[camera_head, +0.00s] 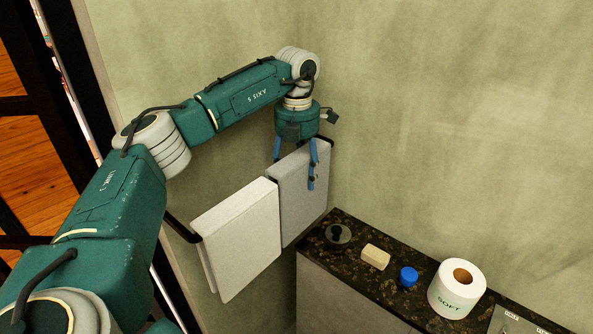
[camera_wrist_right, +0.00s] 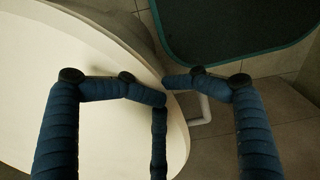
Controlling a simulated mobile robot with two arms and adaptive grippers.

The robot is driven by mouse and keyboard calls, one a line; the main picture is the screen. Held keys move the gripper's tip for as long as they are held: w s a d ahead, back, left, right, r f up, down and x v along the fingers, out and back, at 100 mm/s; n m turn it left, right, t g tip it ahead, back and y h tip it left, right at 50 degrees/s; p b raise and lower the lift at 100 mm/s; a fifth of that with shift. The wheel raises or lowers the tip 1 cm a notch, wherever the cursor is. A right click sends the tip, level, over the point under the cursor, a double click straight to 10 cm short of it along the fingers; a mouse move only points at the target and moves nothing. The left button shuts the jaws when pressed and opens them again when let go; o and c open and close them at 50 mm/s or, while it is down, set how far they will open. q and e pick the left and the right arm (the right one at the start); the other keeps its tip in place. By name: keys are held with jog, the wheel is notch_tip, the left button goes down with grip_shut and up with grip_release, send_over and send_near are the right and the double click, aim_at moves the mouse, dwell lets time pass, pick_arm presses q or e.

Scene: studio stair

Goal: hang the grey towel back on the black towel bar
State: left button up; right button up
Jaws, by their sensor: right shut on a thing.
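The grey towel (camera_head: 300,200) hangs folded over the far part of the black towel bar (camera_head: 184,230) on the wall, in the head view. My left gripper (camera_head: 295,168) is over its top edge, with blue fingers spread apart. One finger is at the towel's upper left and the others reach down in front of it; whether they touch it is unclear. In the right wrist view my right gripper (camera_wrist_right: 164,92) has its fingertips together at the edge of a cream rounded slab (camera_wrist_right: 70,100) and is shut on it. The slab's other parts are out of view.
A white towel (camera_head: 237,235) hangs beside the grey one on the bar. Right of the towels, a dark stone counter (camera_head: 337,263) holds a soap bar (camera_head: 376,257), a blue-capped item (camera_head: 408,276) and a toilet roll (camera_head: 457,300). A dark green mat (camera_wrist_right: 230,25) lies on the tiled floor.

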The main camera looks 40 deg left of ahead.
jog(key=shift+d, duration=0.1)
pick_arm(q)
jog(key=o, duration=1.4)
